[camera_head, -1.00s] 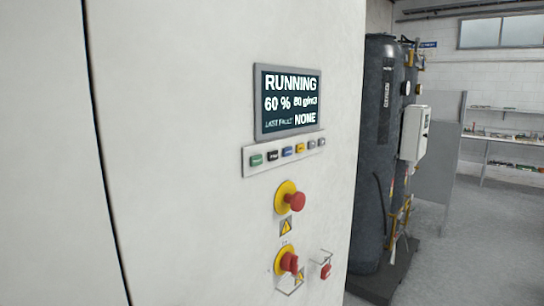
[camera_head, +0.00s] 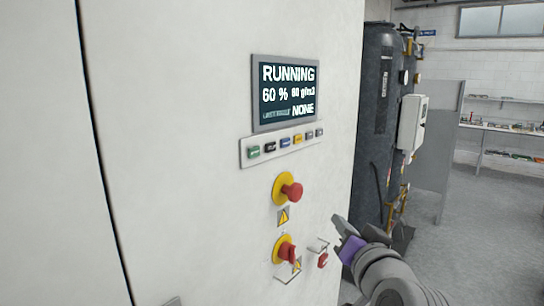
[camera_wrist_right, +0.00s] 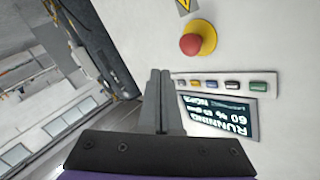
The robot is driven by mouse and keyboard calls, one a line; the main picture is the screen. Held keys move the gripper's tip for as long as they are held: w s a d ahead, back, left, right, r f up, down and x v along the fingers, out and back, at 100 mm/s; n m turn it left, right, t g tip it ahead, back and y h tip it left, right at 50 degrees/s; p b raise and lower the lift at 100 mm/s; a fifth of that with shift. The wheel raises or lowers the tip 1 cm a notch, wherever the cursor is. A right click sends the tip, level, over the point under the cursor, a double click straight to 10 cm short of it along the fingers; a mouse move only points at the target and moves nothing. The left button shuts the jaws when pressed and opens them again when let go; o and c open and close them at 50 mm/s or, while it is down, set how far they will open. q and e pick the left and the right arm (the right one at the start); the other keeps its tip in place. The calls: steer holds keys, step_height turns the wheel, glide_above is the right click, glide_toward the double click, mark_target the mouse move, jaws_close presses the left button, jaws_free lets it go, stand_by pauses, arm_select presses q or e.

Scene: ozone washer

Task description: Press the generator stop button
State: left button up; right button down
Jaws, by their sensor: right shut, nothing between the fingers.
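The generator cabinet (camera_head: 200,70) fills the left and middle of the head view. Its screen (camera_head: 284,92) reads RUNNING, 60 %. Below it, a button strip (camera_head: 245,158) carries small green, black (camera_head: 270,146), blue, yellow and grey buttons. I cannot read their labels; which one is stop is unclear. A red mushroom button (camera_head: 292,191) on a yellow ring sits lower. My right gripper (camera_head: 341,222) is shut and empty, lower right of the strip. In the right wrist view, its fingers (camera_wrist_right: 160,76) overlap the strip's left end, beside the red button (camera_wrist_right: 191,44). My left gripper is not visible.
A red switch (camera_head: 287,252) on a yellow ring and a small red part (camera_head: 322,260) stick out low on the cabinet. A dark tank (camera_head: 376,110) with a white box (camera_head: 412,122) stands behind at right. Open floor (camera_head: 480,220) lies at far right.

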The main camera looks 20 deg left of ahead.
mark_target(271, 147)
steer(key=a+r+m+t, duration=0.1)
steer(key=a+r, duration=0.3)
steer(key=r, duration=0.7)
steer(key=shift+w+m+t+y, duration=0.35)
steer(key=shift+m+t+y, duration=0.05)
steer(key=shift+t, duration=0.5)
steer(key=shift+a, duration=0.15)
steer(key=w+a, duration=0.3)
steer(key=a, duration=0.5)
steer(key=shift+a, duration=0.1)
stand_by(0.6)
steer(key=shift+w+a, duration=0.2)
steer(key=shift+a, duration=0.15)
